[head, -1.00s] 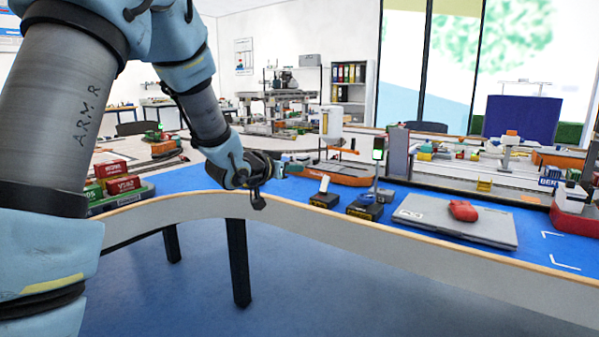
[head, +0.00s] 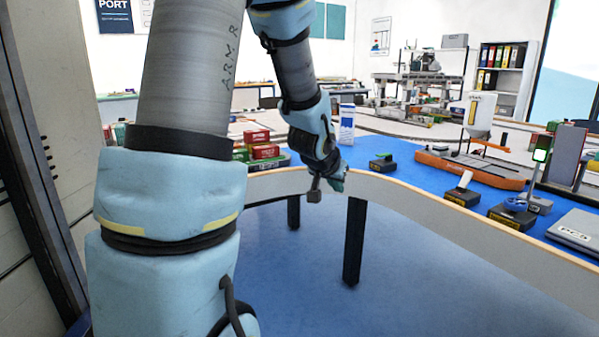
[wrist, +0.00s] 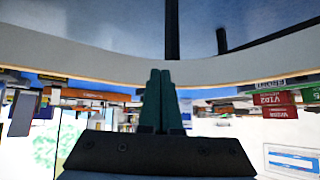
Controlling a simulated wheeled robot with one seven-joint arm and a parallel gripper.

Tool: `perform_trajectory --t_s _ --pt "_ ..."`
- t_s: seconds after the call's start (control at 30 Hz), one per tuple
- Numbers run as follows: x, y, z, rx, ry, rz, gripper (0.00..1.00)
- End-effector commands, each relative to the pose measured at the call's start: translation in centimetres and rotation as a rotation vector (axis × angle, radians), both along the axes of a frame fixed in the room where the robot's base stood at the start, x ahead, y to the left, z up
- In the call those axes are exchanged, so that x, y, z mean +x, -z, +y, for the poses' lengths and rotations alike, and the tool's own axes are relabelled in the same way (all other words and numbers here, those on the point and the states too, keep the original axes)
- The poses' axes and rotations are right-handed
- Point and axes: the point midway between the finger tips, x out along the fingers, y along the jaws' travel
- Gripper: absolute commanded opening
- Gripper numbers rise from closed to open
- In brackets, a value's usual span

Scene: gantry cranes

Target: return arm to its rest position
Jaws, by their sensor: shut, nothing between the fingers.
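My arm reaches down from the upper left in the head view, its large upper link close to the camera and its forearm extending toward the table edge. My gripper (head: 338,182) is at the end of the forearm, just in front of the curved table rim, small and partly hidden by the wrist. In the wrist view my gripper (wrist: 161,100) has its two dark green fingers together, with nothing between them. The wrist picture is upside down, with the pale table edge crossing behind the fingers.
A grey laptop (head: 580,232) lies at the right. The blue floor (head: 420,285) before the table is clear.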

Motion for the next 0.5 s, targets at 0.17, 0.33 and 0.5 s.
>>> perform_trajectory --t_s 0.17,0.33,0.5 --pt "-5.8 2.9 9.5 0.110 -0.210 0.249 0.00" --pt "-12.1 4.5 14.4 0.150 -0.336 0.463 0.00" --pt "-18.6 5.3 17.0 0.150 -0.425 0.666 0.00"
